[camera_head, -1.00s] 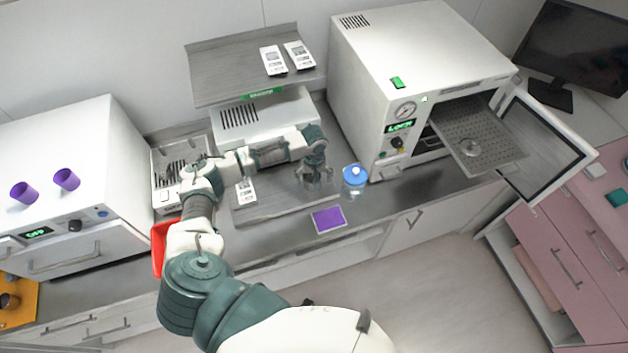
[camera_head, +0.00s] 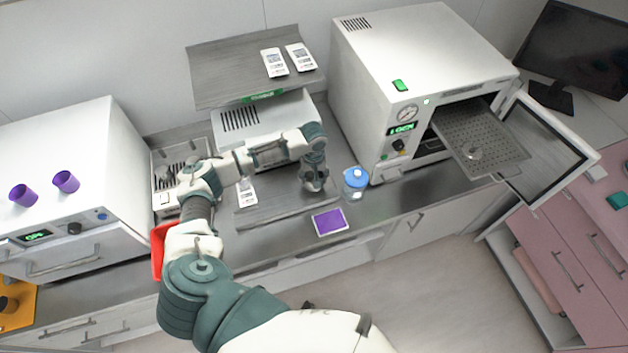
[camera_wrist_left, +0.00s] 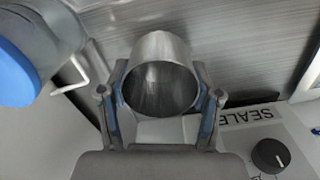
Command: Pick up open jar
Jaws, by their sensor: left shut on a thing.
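The open jar (camera_wrist_left: 160,75) is a shiny, grey, metal-looking cylinder with its round open mouth facing the left wrist camera. It sits between the two fingers of my left gripper (camera_wrist_left: 162,105), which is shut on it. In the head view my left gripper (camera_head: 314,184) is low over the middle of the counter, in front of the sealer, and mostly hides the jar. I cannot tell whether the jar touches the surface below. My right gripper is in neither view.
A clear jar with a blue lid (camera_head: 356,180) stands close to the right of my gripper, also in the wrist view (camera_wrist_left: 15,78). A purple pad (camera_head: 329,222) lies in front. The sealer (camera_head: 262,122) is behind. A white autoclave (camera_head: 425,75) with open door and tray (camera_head: 480,140) stands right.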

